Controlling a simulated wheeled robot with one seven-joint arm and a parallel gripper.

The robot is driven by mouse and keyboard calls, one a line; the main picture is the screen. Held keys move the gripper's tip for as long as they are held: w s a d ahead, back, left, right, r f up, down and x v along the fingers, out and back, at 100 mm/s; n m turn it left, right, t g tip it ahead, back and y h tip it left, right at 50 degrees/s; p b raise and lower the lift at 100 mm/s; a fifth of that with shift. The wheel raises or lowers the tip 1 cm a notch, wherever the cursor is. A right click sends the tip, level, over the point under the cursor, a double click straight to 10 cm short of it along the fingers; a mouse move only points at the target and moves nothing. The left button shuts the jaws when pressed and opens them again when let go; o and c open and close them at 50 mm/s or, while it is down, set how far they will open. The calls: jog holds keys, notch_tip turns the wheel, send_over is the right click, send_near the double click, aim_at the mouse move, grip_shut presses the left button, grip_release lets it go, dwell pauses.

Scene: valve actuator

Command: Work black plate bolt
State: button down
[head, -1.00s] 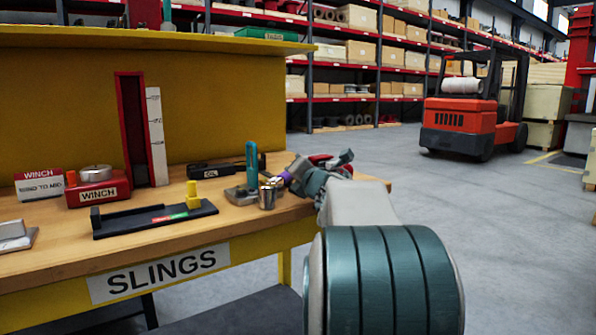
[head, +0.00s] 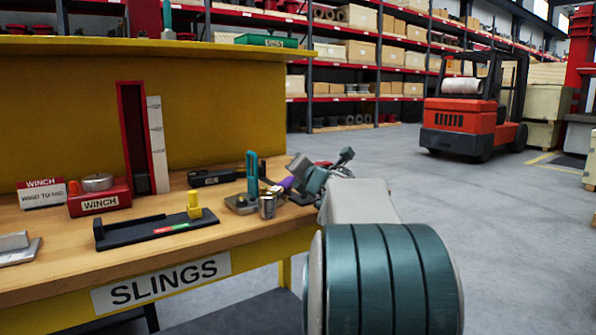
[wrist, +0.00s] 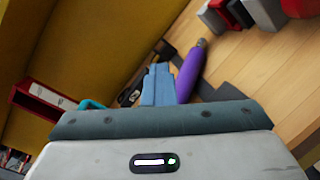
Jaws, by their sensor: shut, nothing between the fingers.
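A black plate (head: 150,231) lies flat on the wooden bench. It has a yellow upright block (head: 194,206) near its right end, a green and red strip along its front edge, and a raised black piece at its left end. My gripper (head: 293,166) is to the right of the plate, near the bench's right end and apart from the plate. In the wrist view, its blue fingers (wrist: 158,75) are together with nothing between them. The plate cannot be made out clearly in the wrist view.
A purple handle (wrist: 190,70) lies close beside my fingers. A teal upright handle (head: 252,174) and a metal cup (head: 267,206) stand between the plate and my gripper. A red winch box (head: 99,197) is behind the plate at left. The bench's yellow back panel (head: 220,110) rises behind.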

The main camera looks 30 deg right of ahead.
jog(key=shift+r+p, duration=0.9)
jog(key=shift+r, duration=0.25)
